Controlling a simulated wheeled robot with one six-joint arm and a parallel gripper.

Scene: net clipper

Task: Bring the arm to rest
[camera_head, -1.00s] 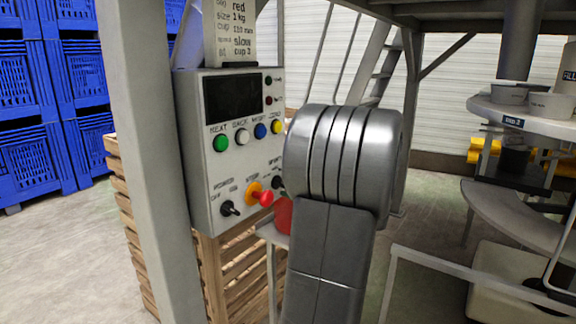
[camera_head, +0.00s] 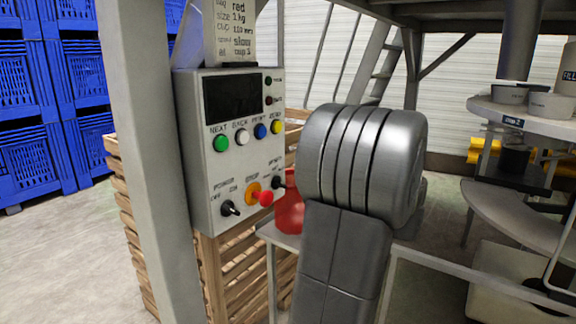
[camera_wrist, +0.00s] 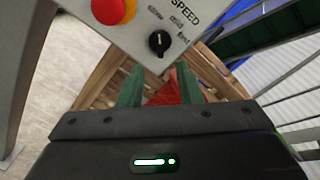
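My arm (camera_head: 345,235) stands in the middle of the head view, with its thick grey joint beside the control box and its lower link running down out of the picture. My gripper is hidden behind the arm there. In the wrist view my gripper (camera_wrist: 160,88) shows two green fingers spread apart with nothing held between them. Beyond the gap are a red object (camera_wrist: 165,93) and wooden slats. The control box's speed knob (camera_wrist: 159,43) and red stop button (camera_wrist: 113,9) lie just ahead of the fingers, apart from them.
A red container (camera_head: 290,213) stands between box and arm. Round shelves with cups (camera_head: 551,106) are at right, blue crates (camera_head: 30,110) at left. A rail (camera_head: 470,274) crosses the lower right.

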